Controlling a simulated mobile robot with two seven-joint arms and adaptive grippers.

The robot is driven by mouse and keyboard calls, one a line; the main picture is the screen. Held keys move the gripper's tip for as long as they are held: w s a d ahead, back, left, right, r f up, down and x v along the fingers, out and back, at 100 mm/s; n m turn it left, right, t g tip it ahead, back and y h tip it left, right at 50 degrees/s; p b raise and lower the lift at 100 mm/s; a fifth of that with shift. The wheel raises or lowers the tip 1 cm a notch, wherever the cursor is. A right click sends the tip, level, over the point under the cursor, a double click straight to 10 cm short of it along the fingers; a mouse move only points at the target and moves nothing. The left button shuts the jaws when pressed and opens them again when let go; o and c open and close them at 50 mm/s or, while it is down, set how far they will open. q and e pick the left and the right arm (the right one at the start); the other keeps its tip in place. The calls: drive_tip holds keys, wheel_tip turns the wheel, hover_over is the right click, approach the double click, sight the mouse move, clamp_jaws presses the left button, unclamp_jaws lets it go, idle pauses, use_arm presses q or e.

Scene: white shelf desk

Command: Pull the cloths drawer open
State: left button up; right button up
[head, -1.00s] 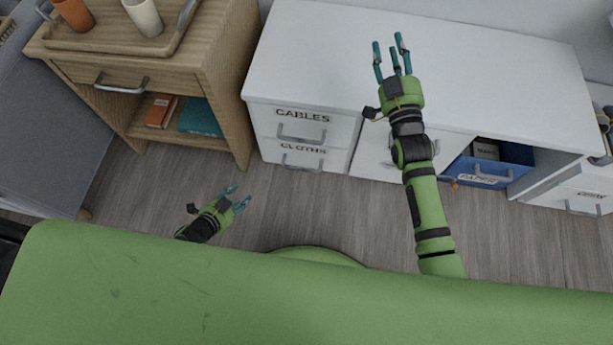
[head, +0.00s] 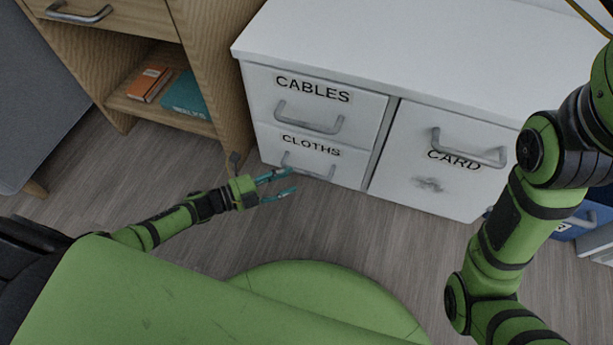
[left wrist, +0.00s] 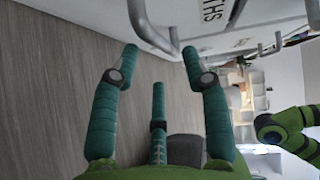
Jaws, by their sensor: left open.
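The cloths drawer (head: 346,172) is the lower drawer in the left stack of the white desk, with a black CLOTHS label. It looks closed, its front level with the drawer above. Its grey bar handle (head: 306,168) is partly hidden behind my fingers in the head view. My left gripper (head: 289,181) is open and empty, low in front of the handle. In the left wrist view, the handle (left wrist: 148,28) lies just beyond the spread teal fingertips (left wrist: 160,50), not gripped. My right gripper is out of view; only my right arm shows at the right.
The cables drawer (head: 352,112) with its handle is directly above. A card door (head: 405,180) is to the right. A wooden cabinet (head: 222,90) with books on its shelf stands to the left. The floor (head: 215,235) before the desk is clear.

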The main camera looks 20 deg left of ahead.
sight(304, 173)
use_arm(q)
drive_tip(key=b+x, duration=0.2)
drive_tip(key=x, duration=0.4)
drive_tip(key=shift+c, duration=0.4)
clamp_jaws()
